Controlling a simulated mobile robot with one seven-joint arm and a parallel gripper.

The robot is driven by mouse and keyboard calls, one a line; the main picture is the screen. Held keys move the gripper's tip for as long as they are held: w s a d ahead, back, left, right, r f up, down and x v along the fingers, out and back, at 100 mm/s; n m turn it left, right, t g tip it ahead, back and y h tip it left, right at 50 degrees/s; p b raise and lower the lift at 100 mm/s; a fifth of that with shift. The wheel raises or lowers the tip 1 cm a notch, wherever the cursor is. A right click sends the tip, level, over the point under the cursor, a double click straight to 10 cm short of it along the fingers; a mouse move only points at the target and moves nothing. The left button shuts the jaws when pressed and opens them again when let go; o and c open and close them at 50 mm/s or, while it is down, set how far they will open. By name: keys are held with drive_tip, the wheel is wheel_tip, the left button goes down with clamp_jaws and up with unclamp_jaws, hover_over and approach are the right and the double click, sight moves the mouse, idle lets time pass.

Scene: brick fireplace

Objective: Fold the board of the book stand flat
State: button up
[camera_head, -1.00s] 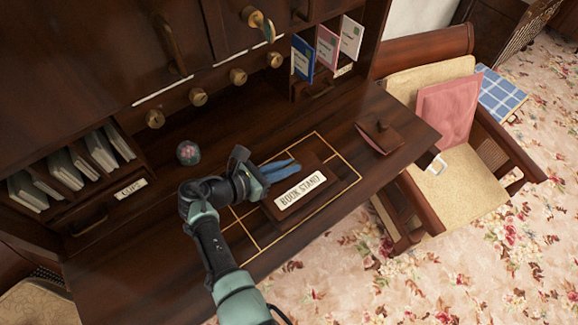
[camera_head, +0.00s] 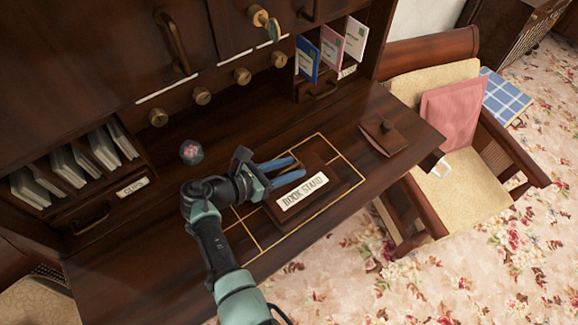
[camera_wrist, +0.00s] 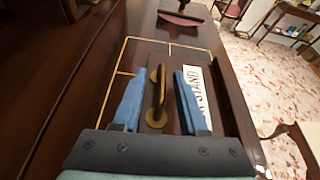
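The book stand is a dark wooden piece on the desk inside a gold-lined rectangle, with a white "BOOK STAND" label (camera_head: 302,191). Its board (camera_head: 318,174) lies low, about level with the desk top; any small tilt is hard to tell. In the wrist view a brass handle (camera_wrist: 157,98) stands on the board beside the label (camera_wrist: 195,93). My gripper (camera_head: 295,168) is over the board, its blue fingers apart. In the wrist view the gripper (camera_wrist: 158,92) has one finger on each side of the handle, with gaps, not touching it.
A dark wooden object with a knob (camera_head: 383,137) lies right of the gold lines. A round patterned paperweight (camera_head: 191,152) sits behind my wrist. Cubbies with a "CLIPS" label (camera_head: 131,188) and brass-knobbed drawers line the back. An armchair (camera_head: 450,190) stands at the right.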

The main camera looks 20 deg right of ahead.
drive_tip(key=b+v, duration=0.1)
drive_tip(key=v, duration=1.2)
drive_tip(key=shift+b, duration=0.4)
drive_tip(key=shift+s, duration=0.1)
